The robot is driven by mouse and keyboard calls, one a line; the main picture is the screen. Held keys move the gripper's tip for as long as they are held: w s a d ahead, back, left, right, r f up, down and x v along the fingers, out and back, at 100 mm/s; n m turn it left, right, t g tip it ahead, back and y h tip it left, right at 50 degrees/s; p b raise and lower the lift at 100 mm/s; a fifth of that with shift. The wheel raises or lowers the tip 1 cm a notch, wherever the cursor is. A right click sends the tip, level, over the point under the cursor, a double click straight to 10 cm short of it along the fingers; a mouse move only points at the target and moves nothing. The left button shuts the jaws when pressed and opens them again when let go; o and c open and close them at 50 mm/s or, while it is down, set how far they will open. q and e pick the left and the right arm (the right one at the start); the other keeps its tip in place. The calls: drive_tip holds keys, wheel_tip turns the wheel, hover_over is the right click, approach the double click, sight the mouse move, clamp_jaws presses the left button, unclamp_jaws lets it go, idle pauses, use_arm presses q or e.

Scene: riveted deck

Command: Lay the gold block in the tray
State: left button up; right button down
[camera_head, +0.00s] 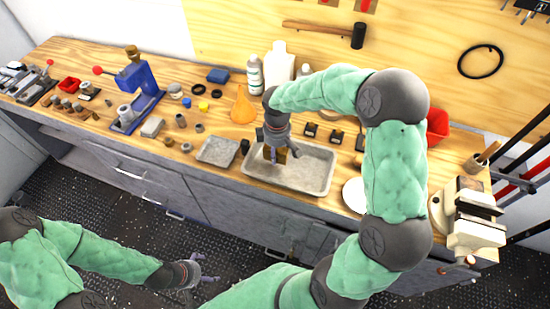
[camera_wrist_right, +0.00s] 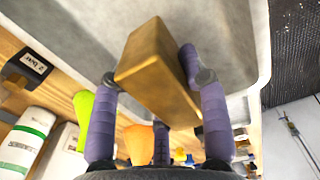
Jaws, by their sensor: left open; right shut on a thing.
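The gold block (camera_wrist_right: 158,75) is held between the purple fingers of my right gripper (camera_wrist_right: 160,100) in the right wrist view. In the head view the gold block (camera_head: 281,155) shows below my right gripper (camera_head: 275,145), over the left part of the grey metal tray (camera_head: 315,177). I cannot tell whether the block touches the tray floor. The tray holds nothing else that I can see. My left gripper (camera_head: 198,272) is open and empty, low over the dark floor in front of the cabinets, away from the bench.
A flat grey plate (camera_head: 218,151) and a small black cylinder (camera_head: 244,146) lie left of the tray. An orange cone-shaped thing (camera_head: 243,108) and white bottles (camera_head: 280,65) stand behind. A white disc (camera_head: 355,194) is to the right, near a vise (camera_head: 470,215).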

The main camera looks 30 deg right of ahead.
drive_tip(key=shift+w+a+f, duration=0.1)
drive_tip(key=shift+w+f, duration=0.2)
drive_tip(key=shift+f, duration=0.1)
drive_tip(key=shift+w+f+b, duration=0.15)
drive_tip(key=shift+f+b, duration=0.6)
drive_tip(key=shift+f, duration=0.8)
drive_tip(key=shift+f, duration=0.1)
drive_tip(key=c, duration=0.6)
unclamp_jaws()
drive_tip(key=shift+f, duration=0.1)
drive_tip(key=shift+c, duration=0.2)
wheel_tip(320, 180, up, 12)
drive_tip(key=p, duration=0.3)
drive_tip(key=shift+r, duration=0.2)
